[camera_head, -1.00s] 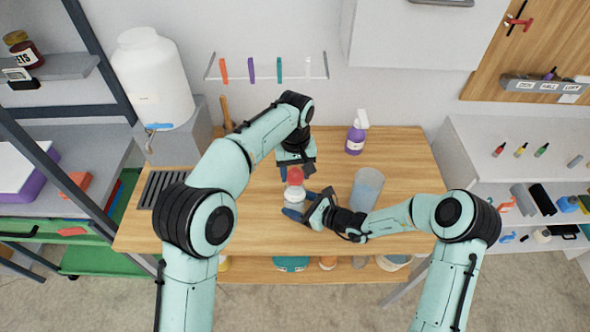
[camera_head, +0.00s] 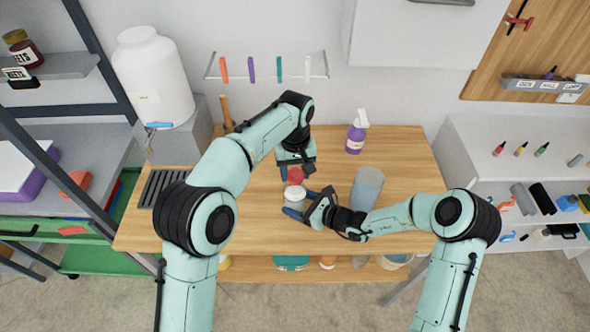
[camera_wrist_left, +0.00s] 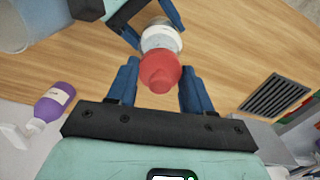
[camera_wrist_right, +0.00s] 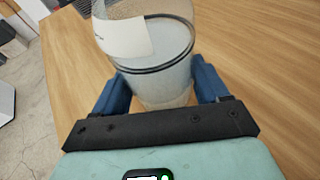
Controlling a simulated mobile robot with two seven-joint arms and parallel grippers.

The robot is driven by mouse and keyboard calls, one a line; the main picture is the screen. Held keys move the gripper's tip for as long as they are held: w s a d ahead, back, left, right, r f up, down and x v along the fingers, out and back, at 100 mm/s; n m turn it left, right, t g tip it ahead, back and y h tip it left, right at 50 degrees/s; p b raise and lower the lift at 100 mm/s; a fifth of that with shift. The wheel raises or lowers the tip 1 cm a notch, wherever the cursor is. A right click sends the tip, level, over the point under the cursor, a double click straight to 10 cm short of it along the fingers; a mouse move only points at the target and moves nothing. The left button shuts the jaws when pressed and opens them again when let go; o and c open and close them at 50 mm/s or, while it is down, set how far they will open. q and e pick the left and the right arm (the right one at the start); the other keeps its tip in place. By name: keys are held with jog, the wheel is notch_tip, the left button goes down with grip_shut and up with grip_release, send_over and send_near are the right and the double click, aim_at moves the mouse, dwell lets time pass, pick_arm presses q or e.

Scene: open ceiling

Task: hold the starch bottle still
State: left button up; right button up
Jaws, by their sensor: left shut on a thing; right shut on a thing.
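The starch bottle (camera_head: 293,200) is a clear, pale-filled bottle with a white label and a red cap (camera_head: 295,175). It stands over the wooden table's middle. My right gripper (camera_head: 304,207) is shut around its body from the right; the right wrist view shows the bottle (camera_wrist_right: 160,60) between both blue fingers. My left gripper (camera_wrist_left: 161,84) is shut on the red cap, which shows between its fingers in the left wrist view. In the head view the left wrist partly hides the cap. The bottle's base is hidden by the right gripper.
A clear container (camera_head: 367,188) stands just right of the bottle, close to my right wrist. A purple spray bottle (camera_head: 356,137) stands at the table's back. A dark grate (camera_head: 160,187) lies at the left end. The table's right end (camera_head: 410,155) is clear.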

pick_arm(q)
jog(key=shift+f, duration=0.75)
dwell(0.5)
jog(key=o, duration=1.5)
jog(key=shift+o, duration=0.2)
jog(key=shift+r, duration=3.05)
pick_arm(e)
jog(key=o, duration=0.8)
